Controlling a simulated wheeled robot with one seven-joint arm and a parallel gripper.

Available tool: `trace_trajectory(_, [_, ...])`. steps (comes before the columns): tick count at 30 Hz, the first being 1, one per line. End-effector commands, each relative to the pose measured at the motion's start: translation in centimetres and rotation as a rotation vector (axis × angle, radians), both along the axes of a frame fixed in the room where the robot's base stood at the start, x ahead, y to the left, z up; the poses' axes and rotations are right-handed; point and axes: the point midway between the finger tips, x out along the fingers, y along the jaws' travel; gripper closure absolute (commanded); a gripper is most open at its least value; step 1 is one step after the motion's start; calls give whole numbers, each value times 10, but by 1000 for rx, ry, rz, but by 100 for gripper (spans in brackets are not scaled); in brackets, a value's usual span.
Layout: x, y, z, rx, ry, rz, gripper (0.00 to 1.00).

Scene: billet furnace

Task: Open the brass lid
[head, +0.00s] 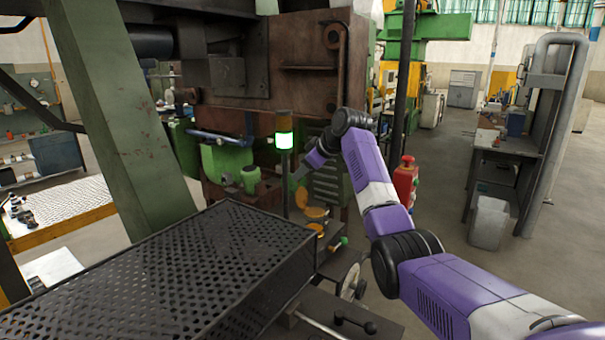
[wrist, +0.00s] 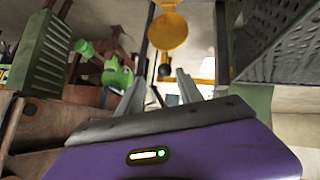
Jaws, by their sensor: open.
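The brass lid (head: 316,212) is a small round gold-coloured disc on the machine front, right of the black perforated guard. A second brass-coloured piece shows just below it. In the wrist view a round brass disc (wrist: 168,33) appears at upper centre, beyond my fingertips; I take it for the lid. Whether it is shut or ajar I cannot tell. My gripper (wrist: 161,88) is open, with nothing between its two grey fingers and apart from the disc. In the head view my gripper (head: 302,176) is small, just above the lid, and its fingers are hard to make out.
The black perforated guard (head: 190,262) fills the lower left and shows at upper right in the wrist view. A lit green lamp post (head: 284,140) stands beside my gripper. Levers and a handwheel (head: 350,281) lie below.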

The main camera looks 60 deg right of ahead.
Motion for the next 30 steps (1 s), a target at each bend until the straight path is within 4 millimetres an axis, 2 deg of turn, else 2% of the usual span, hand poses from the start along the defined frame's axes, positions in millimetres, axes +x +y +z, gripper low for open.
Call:
trace_trajectory(10, [-3, 3, -3, 6, 7, 4, 57])
trace_trajectory(22, [-43, 14, 39, 3, 3, 3, 57])
trace_trajectory(30, [-54, 17, 50, 4, 5, 3, 57])
